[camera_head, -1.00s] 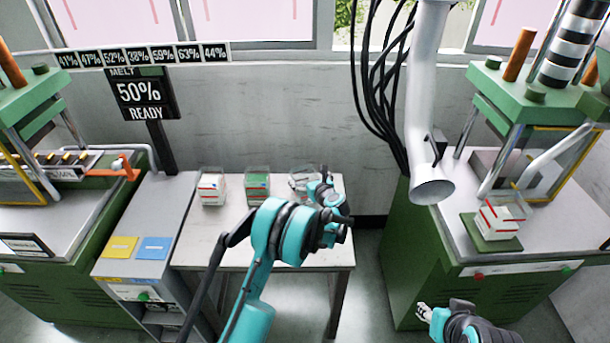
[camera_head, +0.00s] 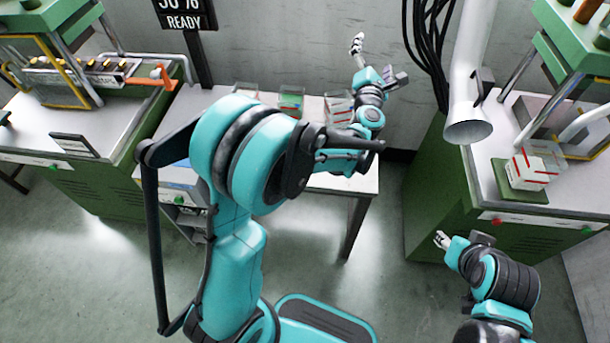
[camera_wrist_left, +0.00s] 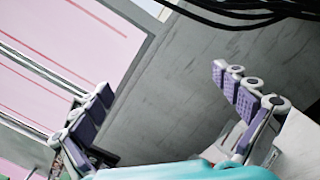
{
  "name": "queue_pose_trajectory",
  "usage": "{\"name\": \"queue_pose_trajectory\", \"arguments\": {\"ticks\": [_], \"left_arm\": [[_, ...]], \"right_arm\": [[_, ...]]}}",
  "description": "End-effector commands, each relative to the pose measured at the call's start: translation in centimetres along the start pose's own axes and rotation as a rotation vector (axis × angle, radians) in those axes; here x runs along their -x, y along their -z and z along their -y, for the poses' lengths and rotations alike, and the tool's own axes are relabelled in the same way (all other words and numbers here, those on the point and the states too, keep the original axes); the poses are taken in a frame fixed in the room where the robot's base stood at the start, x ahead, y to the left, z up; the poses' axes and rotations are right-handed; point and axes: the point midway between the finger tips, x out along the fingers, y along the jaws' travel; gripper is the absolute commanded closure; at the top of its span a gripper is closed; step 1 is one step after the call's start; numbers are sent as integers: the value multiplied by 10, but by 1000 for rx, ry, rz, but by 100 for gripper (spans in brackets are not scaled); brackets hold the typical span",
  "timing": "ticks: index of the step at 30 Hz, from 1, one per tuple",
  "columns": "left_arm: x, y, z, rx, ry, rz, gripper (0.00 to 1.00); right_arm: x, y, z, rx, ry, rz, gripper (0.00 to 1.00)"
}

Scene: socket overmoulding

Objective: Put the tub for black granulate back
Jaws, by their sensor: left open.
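Three clear tubs stand in a row on the light table (camera_head: 345,183): a left tub (camera_head: 246,89), a middle tub with green showing (camera_head: 291,100) and a right tub (camera_head: 337,106), partly hidden by my left arm. No black granulate shows, so I cannot tell which is the tub for black granulate. My left gripper (camera_head: 357,44) is raised above and behind the right tub, apart from it. In the left wrist view its fingers (camera_wrist_left: 160,82) are spread, with nothing between them. My right gripper (camera_head: 441,240) is low, before the right machine; its finger state is unclear.
Another clear tub with red and white markings (camera_head: 530,168) stands on the right machine's green pad (camera_head: 505,190). A white pipe (camera_head: 468,115) hangs between table and right machine, with black cables (camera_head: 430,45) beside it.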

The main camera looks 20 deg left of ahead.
Motion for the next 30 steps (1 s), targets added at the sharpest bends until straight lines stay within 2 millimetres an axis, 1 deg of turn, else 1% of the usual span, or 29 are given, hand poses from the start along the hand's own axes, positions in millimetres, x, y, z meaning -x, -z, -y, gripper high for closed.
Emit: {"name": "queue_pose_trajectory", "arguments": {"ticks": [1, 2, 3, 5, 6, 8, 9, 11, 12, 14, 15, 17, 18, 21, 24, 25, 27, 30], "left_arm": [[15, -21, -15, -146, 42, 68, 1], [24, -32, -20, -239, 70, 109, 1], [38, -45, -24, -366, 109, 163, 1], [61, -57, -27, -558, 168, 238, 1], [79, -61, -27, -688, 211, 285, 1], [108, -60, -24, -882, 278, 352, 1], [128, -54, -21, -1010, 327, 393, 1], [160, -41, -16, -1202, 405, 453, 1], [182, -27, -13, -1328, 463, 489, 1], [217, -2, -9, -1510, 556, 542, 1], [240, 18, -7, -1625, 623, 574, 1], [272, 49, -6, -1779, 725, 617, 1], [292, 69, -7, -1867, 792, 643, 1], [333, 113, -12, -2038, 942, 691, 1], [360, 141, -17, -2138, 1050, 723, 1], [364, 147, -19, -2158, 1071, 728, 1], [372, 155, -21, -2183, 1103, 736, 1], [374, 158, -22, -2194, 1117, 741, 1]], "right_arm": [[0, 0, 0, 0, 0, 0, 60], [0, 0, 0, 0, 0, 0, 60], [0, 0, 0, 0, 0, 0, 60], [0, 0, 0, 0, 0, 0, 60], [0, 0, 0, 0, 0, 0, 60], [0, 0, 0, 0, 0, 0, 60], [0, 0, 0, 0, 0, 0, 60], [0, 0, 0, 0, 0, 0, 60], [0, 0, 0, 0, 0, 0, 60], [0, 0, 0, 0, 0, 0, 60], [0, 0, 0, 0, 0, 0, 60], [0, 0, 0, 0, 0, 0, 60], [0, 0, 0, 0, 0, 0, 60], [0, 0, 0, 0, 0, 0, 60], [0, 0, 0, 0, 0, 0, 60], [0, 0, 0, 0, 0, 0, 60], [0, 0, 0, 0, 0, 0, 60], [0, 0, 0, 0, 0, 0, 60]]}}
